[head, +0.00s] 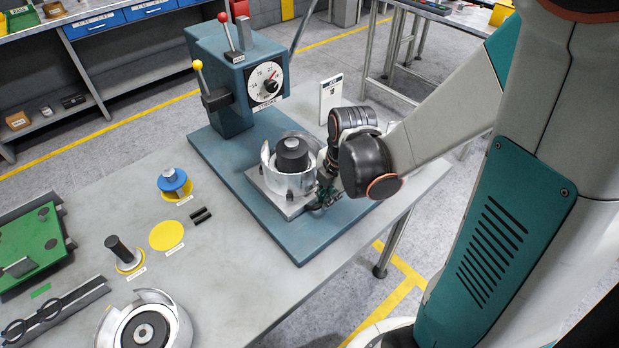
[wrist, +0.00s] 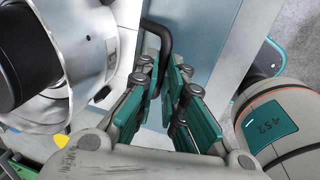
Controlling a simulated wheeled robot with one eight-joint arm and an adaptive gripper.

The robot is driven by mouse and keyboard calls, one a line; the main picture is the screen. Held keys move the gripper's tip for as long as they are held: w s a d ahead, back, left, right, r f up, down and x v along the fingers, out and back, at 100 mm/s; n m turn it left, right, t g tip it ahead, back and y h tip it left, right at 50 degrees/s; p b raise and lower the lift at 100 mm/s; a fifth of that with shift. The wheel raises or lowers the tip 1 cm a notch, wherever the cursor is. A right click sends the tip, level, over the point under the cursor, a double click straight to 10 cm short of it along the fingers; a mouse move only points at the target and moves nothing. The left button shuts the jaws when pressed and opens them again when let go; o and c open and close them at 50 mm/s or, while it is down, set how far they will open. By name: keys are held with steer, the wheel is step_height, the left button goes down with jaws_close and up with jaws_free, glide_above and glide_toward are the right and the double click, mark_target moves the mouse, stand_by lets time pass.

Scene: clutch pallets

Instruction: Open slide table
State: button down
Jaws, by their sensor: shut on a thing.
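The slide table (head: 283,203) is a grey metal plate on the blue base of a press machine (head: 228,90). A silver clutch housing (head: 283,180) with a black hub (head: 292,155) stands on it. The housing also shows at the left of the wrist view (wrist: 55,95). My gripper (head: 326,194) is at the right side of the plate, beside the housing. In the wrist view its teal-padded fingers (wrist: 168,85) are closed around a dark curved handle (wrist: 165,38). The exact contact is partly hidden by the fingers.
The press has a dial (head: 266,82), a red-knobbed lever (head: 226,35) and a yellow-knobbed lever (head: 199,75). A small white sign (head: 330,100) stands behind my wrist. Blue and black parts, a yellow disc (head: 166,235) and another housing (head: 145,325) lie left on the bench.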

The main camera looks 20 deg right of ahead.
steer(key=s+d, duration=0.2)
steer(key=s, duration=0.5)
steer(key=shift+d, duration=0.15)
steer(key=shift+s, duration=0.1)
steer(key=c, duration=1.7)
jaws_free()
steer(key=shift+r, duration=0.1)
steer(key=shift+s+d+r, duration=0.1)
steer(key=shift+s+r, duration=0.15)
steer(key=shift+r, duration=1)
steer(key=shift+s+d+r, duration=0.1)
steer(key=shift+s+r, duration=0.2)
steer(key=shift+r, duration=1)
steer(key=shift+s+d+r, duration=0.1)
steer(key=shift+s+r, duration=0.15)
steer(key=shift+r, duration=1)
steer(key=shift+f, duration=0.1)
